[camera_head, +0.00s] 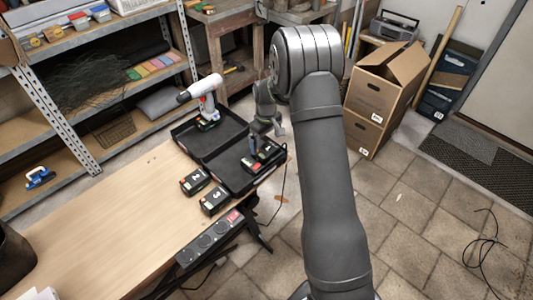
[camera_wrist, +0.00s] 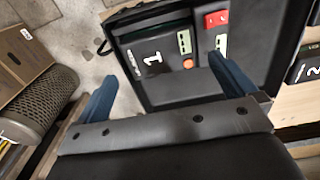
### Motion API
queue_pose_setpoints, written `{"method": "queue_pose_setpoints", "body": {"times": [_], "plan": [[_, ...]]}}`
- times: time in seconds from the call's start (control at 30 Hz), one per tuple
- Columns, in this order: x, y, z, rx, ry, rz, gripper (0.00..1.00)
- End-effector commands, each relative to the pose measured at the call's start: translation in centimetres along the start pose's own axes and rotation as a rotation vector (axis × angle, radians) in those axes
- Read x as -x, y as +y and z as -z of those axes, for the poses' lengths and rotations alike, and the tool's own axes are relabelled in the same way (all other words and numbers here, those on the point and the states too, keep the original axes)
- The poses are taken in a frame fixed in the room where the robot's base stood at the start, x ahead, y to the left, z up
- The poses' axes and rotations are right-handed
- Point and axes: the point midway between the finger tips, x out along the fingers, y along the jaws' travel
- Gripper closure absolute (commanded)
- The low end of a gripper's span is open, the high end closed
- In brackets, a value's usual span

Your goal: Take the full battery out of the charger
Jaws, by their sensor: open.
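In the wrist view a black battery marked 1 (camera_wrist: 152,57) sits in what looks like the black charger (camera_wrist: 186,90), beside an orange light and a pale label strip. My gripper (camera_wrist: 162,82) is open and empty, with its two blue fingers on either side of the battery's near end. I cannot tell whether they touch it. In the head view my gripper (camera_head: 264,138) hangs over the charger (camera_head: 252,165) in the right half of the open black case, and the arm partly hides the battery.
Batteries marked 2 (camera_head: 194,181) and 3 (camera_head: 214,200) stand on the wooden bench (camera_head: 110,225). A power strip (camera_head: 210,240) runs along the bench edge. Cardboard boxes (camera_head: 375,115) stand beyond the arm.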

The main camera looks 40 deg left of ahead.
Motion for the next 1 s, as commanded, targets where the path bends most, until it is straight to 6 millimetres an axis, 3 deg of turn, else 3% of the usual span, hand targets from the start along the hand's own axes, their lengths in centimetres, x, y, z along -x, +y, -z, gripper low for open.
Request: {"method": "queue_pose_setpoints", "body": {"times": [0.2,0.47,0.73,1.0], "plan": [[-3.3,-0.1,-0.3,0.000,-0.001,0.001,0.00],[-3.7,-0.1,-0.2,0.000,0.001,0.000,0.00],[-3.7,-0.1,-0.2,0.000,0.001,0.000,0.51],[-3.5,0.0,-0.2,0.000,0.002,-0.001,0.51]]}}
